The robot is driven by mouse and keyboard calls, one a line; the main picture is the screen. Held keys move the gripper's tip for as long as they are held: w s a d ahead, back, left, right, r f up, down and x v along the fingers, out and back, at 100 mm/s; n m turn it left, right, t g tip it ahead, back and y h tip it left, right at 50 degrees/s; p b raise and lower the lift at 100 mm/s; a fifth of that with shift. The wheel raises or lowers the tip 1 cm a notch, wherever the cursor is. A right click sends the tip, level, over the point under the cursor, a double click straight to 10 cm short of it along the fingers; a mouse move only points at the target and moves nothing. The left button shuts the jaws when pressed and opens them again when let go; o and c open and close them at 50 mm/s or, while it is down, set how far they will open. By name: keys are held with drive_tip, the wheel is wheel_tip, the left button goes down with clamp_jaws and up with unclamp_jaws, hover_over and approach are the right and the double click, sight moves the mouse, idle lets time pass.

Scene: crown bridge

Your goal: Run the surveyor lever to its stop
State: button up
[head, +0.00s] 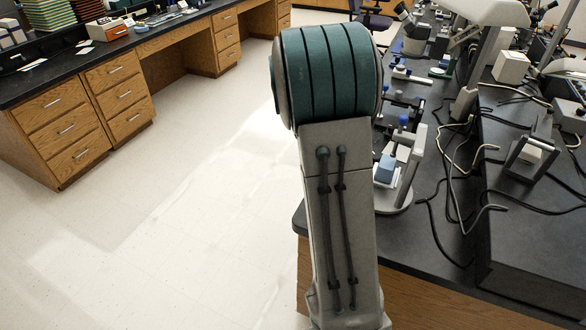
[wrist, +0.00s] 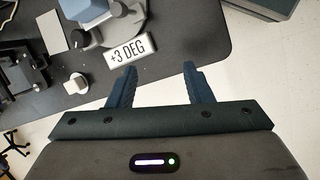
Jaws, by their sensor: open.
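A grey device with a rounded base (head: 396,203), a blue block (head: 386,168) and a pale upright plate stands at the near end of the dark bench; it looks like the surveyor. In the wrist view, a grey base (wrist: 104,30) with a black round knob (wrist: 81,39) and a pale blue block (wrist: 86,10) shows at the top. A white label reading "+3 DEG" (wrist: 130,50) lies beside it. I cannot tell for certain which part is the lever. My gripper (wrist: 160,69) is open and empty, its fingers below the label in the picture. The head view does not show my gripper.
The dark bench top (wrist: 195,45) ends in a rounded corner, with pale floor beyond. A black fixture (wrist: 22,72) stands left in the wrist view. Loose cables (head: 470,165) cross the right bench. Wooden drawers (head: 62,125) line the left; the aisle floor (head: 190,225) is clear.

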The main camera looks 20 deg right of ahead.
drive_tip(key=s+a+r+m+t+y+p, duration=0.1)
drive_tip(key=s+a+r, duration=0.4)
drive_tip(key=s+a, duration=0.6)
drive_tip(key=a+m+t+y, duration=0.1)
drive_tip(key=a+t, duration=0.1)
drive_tip(key=shift+s+a+r+m+y, duration=0.15)
drive_tip(key=shift+a+r+m+y, duration=0.15)
drive_tip(key=shift+a+r, duration=0.1)
drive_tip(key=s+a+f+m+t+y, duration=0.1)
drive_tip(key=s+a, duration=0.5)
drive_tip(key=s, duration=0.3)
drive_tip(key=shift+a+f+m+t, duration=0.15)
drive_tip(key=shift+f+m+t, duration=0.15)
drive_tip(key=shift+m, duration=0.1)
